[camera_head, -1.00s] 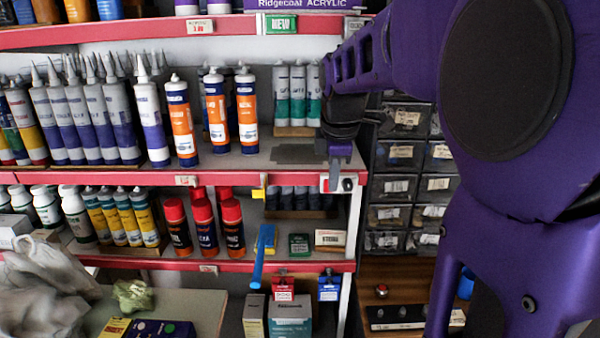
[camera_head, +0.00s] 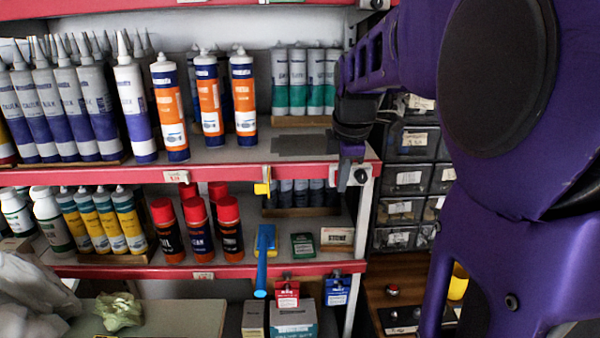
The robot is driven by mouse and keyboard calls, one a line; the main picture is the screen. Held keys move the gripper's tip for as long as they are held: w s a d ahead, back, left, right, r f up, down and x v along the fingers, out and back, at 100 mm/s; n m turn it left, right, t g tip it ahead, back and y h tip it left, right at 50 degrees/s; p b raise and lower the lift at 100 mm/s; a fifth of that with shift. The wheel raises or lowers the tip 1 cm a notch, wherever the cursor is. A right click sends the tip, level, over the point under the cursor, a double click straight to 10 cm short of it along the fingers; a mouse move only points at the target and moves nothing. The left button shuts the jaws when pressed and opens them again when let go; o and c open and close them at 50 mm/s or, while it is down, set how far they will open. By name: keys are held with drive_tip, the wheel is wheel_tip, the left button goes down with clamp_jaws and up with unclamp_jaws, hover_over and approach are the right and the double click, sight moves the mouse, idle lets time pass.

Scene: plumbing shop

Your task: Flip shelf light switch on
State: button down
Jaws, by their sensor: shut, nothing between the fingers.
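A small light switch (camera_head: 361,175), a pale plate with a dark round part, sits on the red front edge of the middle shelf at its right end. My gripper (camera_head: 346,178) hangs down in front of that edge with its fingers together, and nothing shows between them. Its tips overlap the left part of the switch plate in the picture. I cannot tell whether they touch it. The switch's setting is too small to read.
Sealant cartridges (camera_head: 210,105) stand on the shelf left of my gripper. A yellow clip (camera_head: 262,188) hangs on the same edge. Red-capped cans (camera_head: 229,230) and a blue-handled brush (camera_head: 262,265) are below. Drawer bins (camera_head: 405,180) stand to the right.

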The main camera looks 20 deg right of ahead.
idle(0.3)
drive_tip(key=shift+w, duration=0.25)
drive_tip(key=shift+p, duration=0.3)
drive_tip(key=shift+r+p, duration=0.6)
drive_tip(key=shift+r, duration=0.2)
